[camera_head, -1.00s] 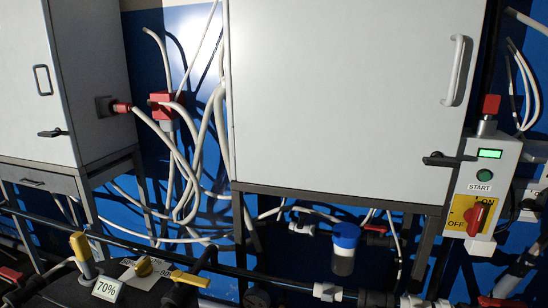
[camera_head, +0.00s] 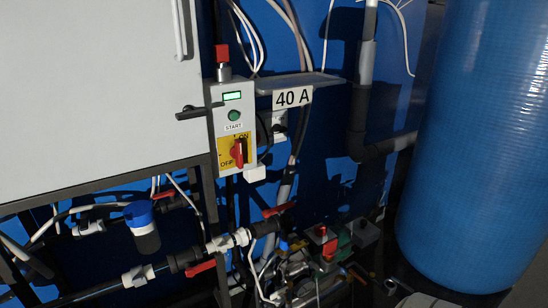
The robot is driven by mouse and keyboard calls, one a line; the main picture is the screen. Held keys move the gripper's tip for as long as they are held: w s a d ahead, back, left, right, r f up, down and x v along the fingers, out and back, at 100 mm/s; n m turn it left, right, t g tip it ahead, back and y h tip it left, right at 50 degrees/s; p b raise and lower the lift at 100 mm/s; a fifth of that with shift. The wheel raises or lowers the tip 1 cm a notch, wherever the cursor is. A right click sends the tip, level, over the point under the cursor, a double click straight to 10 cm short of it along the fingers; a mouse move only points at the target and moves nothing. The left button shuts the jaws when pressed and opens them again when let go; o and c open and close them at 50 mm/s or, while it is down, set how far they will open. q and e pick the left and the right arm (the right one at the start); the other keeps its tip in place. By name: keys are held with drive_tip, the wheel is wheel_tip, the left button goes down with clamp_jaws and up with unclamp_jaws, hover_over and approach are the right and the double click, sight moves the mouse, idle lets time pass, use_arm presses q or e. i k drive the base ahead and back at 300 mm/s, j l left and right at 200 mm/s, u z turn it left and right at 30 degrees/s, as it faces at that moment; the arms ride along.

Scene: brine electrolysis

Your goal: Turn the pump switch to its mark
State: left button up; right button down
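A red rotary switch (camera_head: 238,152) sits on a yellow plate marked ON and OFF, low on a grey control box. Its handle stands near upright. Lower right, a second red knob (camera_head: 322,232) sits on a small box beside a green part (camera_head: 338,246) among the pipes. It is small, and I cannot read its mark or tell its setting. I cannot tell from the frame which of the two is the pump switch. Neither of my grippers shows in the view.
Above the switch are a green START button (camera_head: 234,115), a lit display (camera_head: 232,96) and a red-topped button (camera_head: 222,54). A 40 A sign (camera_head: 292,97) hangs to the right. Pipes with red valve handles (camera_head: 201,267) cross below. A large blue tank (camera_head: 470,150) fills the right.

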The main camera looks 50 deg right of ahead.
sight(320, 231)
drive_tip(key=z, duration=1.85)
